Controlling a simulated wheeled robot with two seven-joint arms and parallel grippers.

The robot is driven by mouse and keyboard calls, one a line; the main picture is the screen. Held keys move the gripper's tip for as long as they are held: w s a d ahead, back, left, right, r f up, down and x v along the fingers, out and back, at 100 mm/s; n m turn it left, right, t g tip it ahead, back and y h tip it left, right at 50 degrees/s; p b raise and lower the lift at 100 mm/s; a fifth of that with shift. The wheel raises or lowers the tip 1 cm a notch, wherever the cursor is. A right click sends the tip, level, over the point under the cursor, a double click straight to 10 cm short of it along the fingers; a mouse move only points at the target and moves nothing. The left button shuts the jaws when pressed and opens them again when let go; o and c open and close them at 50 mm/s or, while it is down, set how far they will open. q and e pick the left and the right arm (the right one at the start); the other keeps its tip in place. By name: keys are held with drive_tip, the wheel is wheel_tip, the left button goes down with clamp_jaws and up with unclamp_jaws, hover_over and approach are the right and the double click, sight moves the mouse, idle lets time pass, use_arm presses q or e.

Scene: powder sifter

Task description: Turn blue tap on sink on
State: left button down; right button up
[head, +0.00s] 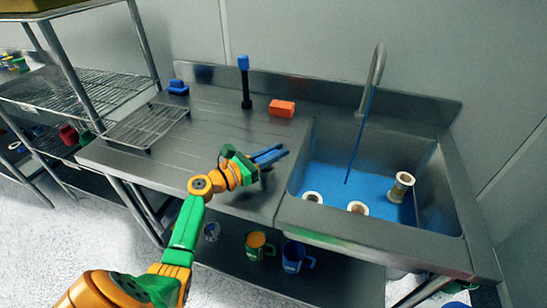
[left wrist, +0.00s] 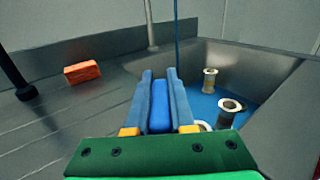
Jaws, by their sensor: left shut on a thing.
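A black upright post with a blue top (head: 245,64) stands at the back of the counter left of the sink; it looks like the blue tap. A curved metal spout (head: 378,62) rises behind the sink basin (head: 436,175). A thin blue stream (head: 360,130) hangs from the spout into the basin, which has a blue floor. My left gripper (head: 278,152) is above the counter at the sink's left edge, apart from the post. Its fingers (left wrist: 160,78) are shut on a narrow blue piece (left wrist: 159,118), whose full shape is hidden. My right gripper is out of view.
An orange block (head: 282,108) lies on the counter near the post. A wire rack (head: 145,127) and a blue object (head: 178,87) are further left. Several pale ringed cylinders (head: 402,185) are in the basin.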

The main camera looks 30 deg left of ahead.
sight(257, 159)
use_arm(q)
drive_tip(key=m+g+h+b, duration=0.1)
drive_tip(key=h+b, duration=0.1)
drive_tip(key=m+g+h+b, duration=0.1)
drive_tip(key=m+h, duration=0.1)
drive_tip(key=shift+s+d+f+b, duration=0.2)
drive_tip(key=shift+d+b, duration=0.15)
drive_tip(key=shift+s+d+r+m+g+h+b, duration=0.1)
drive_tip(key=shift+d+m+g+h+b, duration=0.05)
drive_tip(key=shift+m+g+h+b, duration=0.45)
drive_tip(key=c, duration=0.8)
unclamp_jaws()
drive_tip(key=b+v, duration=0.1)
drive_tip(key=v, duration=0.6)
